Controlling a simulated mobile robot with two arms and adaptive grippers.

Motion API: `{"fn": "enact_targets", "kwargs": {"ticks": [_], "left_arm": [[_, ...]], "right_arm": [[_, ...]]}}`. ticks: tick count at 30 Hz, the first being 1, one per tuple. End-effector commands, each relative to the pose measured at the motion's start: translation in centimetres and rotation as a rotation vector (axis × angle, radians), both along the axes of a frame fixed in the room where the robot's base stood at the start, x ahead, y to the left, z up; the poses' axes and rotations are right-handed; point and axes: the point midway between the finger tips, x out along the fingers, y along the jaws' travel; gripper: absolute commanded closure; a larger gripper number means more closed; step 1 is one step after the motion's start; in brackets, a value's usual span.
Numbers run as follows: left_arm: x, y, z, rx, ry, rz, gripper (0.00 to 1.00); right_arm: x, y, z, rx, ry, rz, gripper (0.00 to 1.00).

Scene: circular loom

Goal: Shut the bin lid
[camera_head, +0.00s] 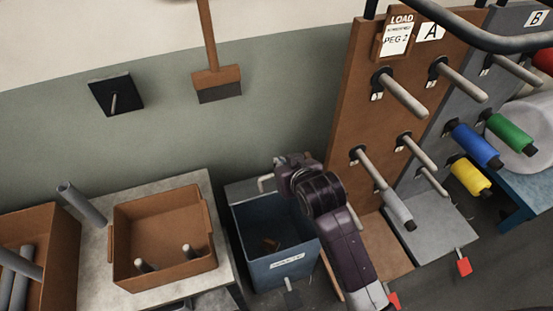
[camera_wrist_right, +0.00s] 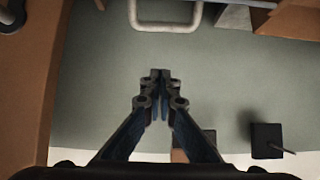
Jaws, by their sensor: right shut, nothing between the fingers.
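The blue bin (camera_head: 283,270) stands on the floor between the pale table and the brown peg board. Its top is open, and a few brown scraps show inside. A grey panel with a pale loop handle (camera_head: 265,184) shows at its back edge and looks like the raised lid; my arm partly covers it. The handle also shows at the top of the right wrist view (camera_wrist_right: 165,22). My right gripper (camera_wrist_right: 160,76) is shut and empty, apart from the handle in that view. In the head view my right arm reaches over the bin's right side. My left gripper is not in view.
A brown peg board (camera_head: 345,110) stands close to the right of my arm, with pegs jutting out. The pale table (camera_head: 92,275) left of the bin holds a brown tray (camera_head: 165,205). A brush (camera_head: 217,84) hangs on the wall behind.

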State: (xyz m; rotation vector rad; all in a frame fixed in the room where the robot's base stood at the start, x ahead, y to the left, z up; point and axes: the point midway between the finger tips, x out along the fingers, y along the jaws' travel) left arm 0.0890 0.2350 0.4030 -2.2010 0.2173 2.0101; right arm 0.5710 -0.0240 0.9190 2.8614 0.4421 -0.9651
Motion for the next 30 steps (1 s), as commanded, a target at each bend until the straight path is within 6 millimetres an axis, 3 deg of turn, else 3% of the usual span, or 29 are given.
{"fn": "enact_targets", "kwargs": {"ticks": [20, 24, 30], "left_arm": [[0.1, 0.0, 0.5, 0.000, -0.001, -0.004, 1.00], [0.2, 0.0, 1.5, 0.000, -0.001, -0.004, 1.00], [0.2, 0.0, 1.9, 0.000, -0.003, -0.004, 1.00]], "right_arm": [[7.2, 2.2, -5.8, -0.001, 0.002, -0.001, 1.00], [5.2, 1.6, -6.9, -0.001, 0.005, -0.001, 1.00], [4.0, 1.2, -7.8, 0.000, 0.002, -0.001, 1.00]]}}
